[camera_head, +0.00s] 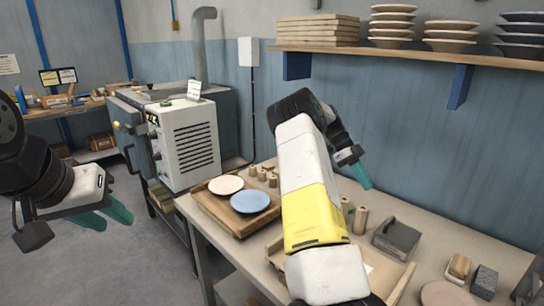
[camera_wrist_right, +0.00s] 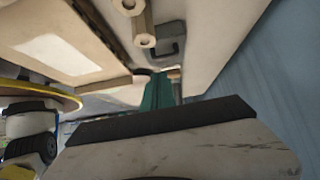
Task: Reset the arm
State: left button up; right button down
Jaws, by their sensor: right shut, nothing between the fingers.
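My right arm (camera_head: 305,175) rises from the bottom of the head view, bends above the table and ends in the right gripper (camera_head: 362,178). The right gripper's teal fingers are together and empty, raised over the table near the wall. In the right wrist view the teal fingers (camera_wrist_right: 158,92) also show together with nothing between them. My left gripper (camera_head: 118,216) is at the left over the grey floor, away from the table. Its two teal fingers are apart and nothing is between them.
A wooden tray (camera_head: 205,213) with a beige plate (camera_head: 226,184) and a blue plate (camera_head: 250,201) is on the table, left of my right arm. A white machine (camera_head: 185,145) stands behind. A shelf (camera_head: 420,53) with stacked bowls overhangs the table.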

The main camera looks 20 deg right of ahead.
jog(key=s+a+r+n+t+y, duration=0.2)
jog(key=s+a+r+n+t, duration=0.15)
jog(key=a+r+n, duration=0.55)
jog(key=s+a+r+n+t+y, duration=0.25)
jog(key=a+n+t, duration=0.35)
jog(key=a, duration=0.6)
jog(key=s+a+r+n+t+y, duration=0.1)
jog(key=s+a+r+n+t, duration=0.1)
jog(key=s+a+n, duration=0.4)
jog(key=s+a+r+n+t, duration=0.2)
jog(key=s+a+n, duration=0.5)
jog(key=a+n, duration=0.3)
jog(key=shift+s+a+y, duration=0.25)
jog(key=shift+a+y, duration=0.1)
jog(key=shift+a, duration=0.2)
jog(key=shift+r+t, duration=0.1)
jog(key=shift+t, duration=0.15)
